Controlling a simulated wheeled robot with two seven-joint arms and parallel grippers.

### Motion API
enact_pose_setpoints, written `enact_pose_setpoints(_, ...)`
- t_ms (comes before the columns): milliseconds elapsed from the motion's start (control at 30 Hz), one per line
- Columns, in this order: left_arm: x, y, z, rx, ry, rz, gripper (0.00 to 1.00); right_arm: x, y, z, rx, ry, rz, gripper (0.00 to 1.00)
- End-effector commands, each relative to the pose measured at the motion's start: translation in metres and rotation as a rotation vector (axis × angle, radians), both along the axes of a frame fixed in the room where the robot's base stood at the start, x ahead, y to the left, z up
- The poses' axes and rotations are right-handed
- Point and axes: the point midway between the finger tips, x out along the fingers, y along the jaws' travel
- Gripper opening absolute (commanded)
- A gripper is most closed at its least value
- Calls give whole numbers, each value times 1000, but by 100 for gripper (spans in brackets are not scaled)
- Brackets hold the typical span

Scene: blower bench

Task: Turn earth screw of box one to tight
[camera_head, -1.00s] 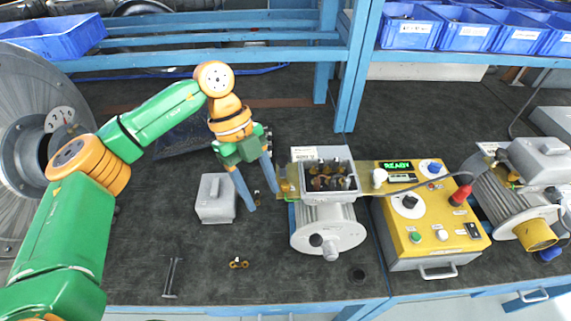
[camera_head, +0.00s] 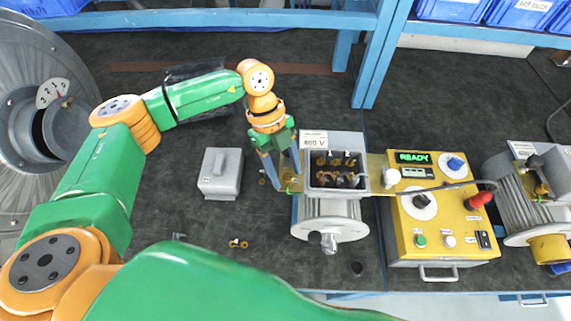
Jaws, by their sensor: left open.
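The grey motor (camera_head: 331,231) in the middle of the bench has an open terminal box (camera_head: 335,172), which I take as box one. Several brass terminals show inside it. A small yellow-brass part (camera_head: 291,184) sits at the box's left side, likely the earth screw, though it is too small to tell how tight it is. My left gripper (camera_head: 287,185) is open, pointing down, with its fingers at that part on the left of the box. I cannot tell whether the fingers touch it. My right gripper is not in view.
A yellow control panel (camera_head: 441,234) reading READY stands right of the motor. A second motor (camera_head: 525,190) is at far right. A grey lid-like box (camera_head: 220,173) and small brass pieces (camera_head: 238,243) lie to the left. A blue frame post (camera_head: 382,60) stands behind.

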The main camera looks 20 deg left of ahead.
Motion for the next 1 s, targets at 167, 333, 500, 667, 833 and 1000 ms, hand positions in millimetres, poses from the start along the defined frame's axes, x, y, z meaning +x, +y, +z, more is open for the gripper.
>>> enact_pose_setpoints(167,0,0,0,0,0,0,40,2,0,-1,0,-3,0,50)
enact_pose_setpoints(333,0,0,0,-1,1,0,0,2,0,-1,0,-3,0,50)
enact_pose_setpoints(500,0,0,0,-1,0,-2,0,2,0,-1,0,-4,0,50)
enact_pose_setpoints(667,1,-1,0,-3,-1,-28,0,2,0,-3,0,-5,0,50)
enact_pose_setpoints(833,2,-2,-1,-4,0,-110,0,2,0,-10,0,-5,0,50)
enact_pose_setpoints(1000,3,-3,-2,-5,-3,-248,0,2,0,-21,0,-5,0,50)
